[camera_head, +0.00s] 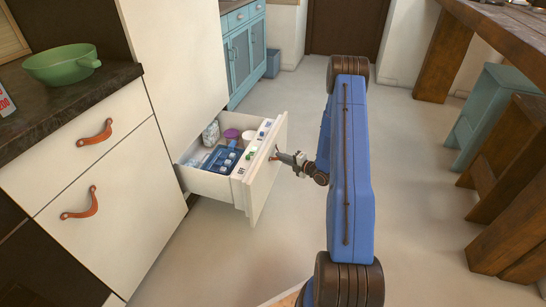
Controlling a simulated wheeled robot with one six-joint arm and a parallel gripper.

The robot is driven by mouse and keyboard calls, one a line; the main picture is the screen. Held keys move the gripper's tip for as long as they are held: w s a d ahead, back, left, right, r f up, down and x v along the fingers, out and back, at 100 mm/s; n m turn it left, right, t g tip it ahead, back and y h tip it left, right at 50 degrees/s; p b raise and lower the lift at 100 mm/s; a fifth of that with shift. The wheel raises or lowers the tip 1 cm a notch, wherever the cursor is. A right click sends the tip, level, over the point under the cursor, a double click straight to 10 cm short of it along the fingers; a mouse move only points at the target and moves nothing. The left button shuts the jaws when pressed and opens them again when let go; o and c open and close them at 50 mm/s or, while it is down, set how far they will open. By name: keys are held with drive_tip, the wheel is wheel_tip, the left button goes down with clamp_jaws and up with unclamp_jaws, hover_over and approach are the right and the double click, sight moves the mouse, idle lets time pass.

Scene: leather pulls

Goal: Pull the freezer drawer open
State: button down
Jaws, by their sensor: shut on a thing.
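The freezer drawer (268,178) stands pulled out from the bottom of the tall white cabinet front. Its inside shows a blue tray (222,160), several small packs and tubs. My gripper (277,155) is at the outer face of the drawer, near its upper part, shut on the drawer's pull. The pull is small in view and mostly hidden by the gripper. My blue arm reaches in from the right of the drawer.
White fronts with brown leather pulls (79,202) and a dark worktop with a green colander (62,64) are at left. Teal cabinets (240,52) stand behind. A wooden table (443,58) and teal stool (490,108) are at right. The floor (420,165) between is clear.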

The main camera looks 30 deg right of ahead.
drive_tip(key=shift+s+d, duration=0.4)
drive_tip(key=shift+s, duration=0.05)
drive_tip(key=c, duration=1.8)
unclamp_jaws()
drive_tip(key=v, duration=1.7)
drive_tip(key=shift+s, duration=0.2)
drive_tip(key=shift+w+r, duration=0.1)
